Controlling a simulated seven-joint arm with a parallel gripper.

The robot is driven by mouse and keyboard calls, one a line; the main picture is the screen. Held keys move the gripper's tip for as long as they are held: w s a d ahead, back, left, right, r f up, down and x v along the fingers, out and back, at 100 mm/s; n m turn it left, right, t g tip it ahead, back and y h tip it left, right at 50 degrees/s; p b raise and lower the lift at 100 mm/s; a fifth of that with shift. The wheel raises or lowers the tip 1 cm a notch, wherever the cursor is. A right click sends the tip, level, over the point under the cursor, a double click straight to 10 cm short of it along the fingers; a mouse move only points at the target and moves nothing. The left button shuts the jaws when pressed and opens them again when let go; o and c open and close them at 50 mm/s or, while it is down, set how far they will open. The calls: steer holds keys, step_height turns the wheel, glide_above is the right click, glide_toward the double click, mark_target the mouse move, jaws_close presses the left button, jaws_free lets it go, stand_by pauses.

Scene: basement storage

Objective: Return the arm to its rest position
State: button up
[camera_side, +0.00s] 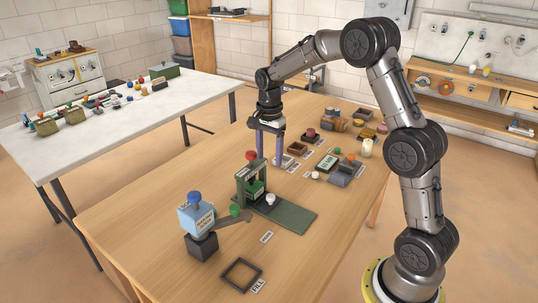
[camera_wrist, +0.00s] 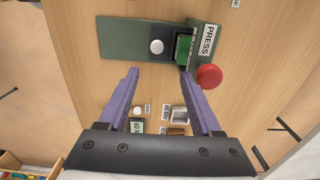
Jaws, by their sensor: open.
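My gripper (camera_side: 270,160) hangs fingers-down over the wooden table, just right of the press in the side view. In the wrist view my gripper (camera_wrist: 160,74) has its two purple fingers wide apart with nothing between them. The arm is bent, its elbow raised above the table's right side. The green press (camera_side: 252,184) has a red knob (camera_side: 251,155) on top, and the knob (camera_wrist: 209,76) shows beside the right finger in the wrist view. A white round piece (camera_side: 270,199) rests on the press's green base (camera_side: 290,217); the piece (camera_wrist: 157,46) shows beyond the fingertips.
A blue box with a blue knob (camera_side: 197,217) and a square frame (camera_side: 241,275) stand at the table's near end. Small trays and a grey stand (camera_side: 345,175) lie to the right of my gripper. A white table (camera_side: 150,118) with clutter is at left.

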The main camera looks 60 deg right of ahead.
steer(key=s+a+r+n+t, duration=0.2)
steer(key=s+a+r, duration=0.3)
steer(key=r, duration=0.3)
steer(key=s+a+r+n+t, duration=0.2)
steer(key=s+a+r+n, duration=0.15)
steer(key=s+r, duration=0.35)
steer(key=s+a+f+n, duration=0.2)
steer(key=s+n, duration=0.4)
steer(key=s, duration=0.1)
steer(key=s+a+f+n+t, duration=0.1)
steer(key=s+a+f+n, duration=0.1)
steer(key=s+n, duration=0.4)
steer(key=shift+s+a+t, duration=0.25)
steer(key=shift+s+t, duration=0.05)
steer(key=shift+s, duration=0.9)
steer(key=shift+n, duration=0.25)
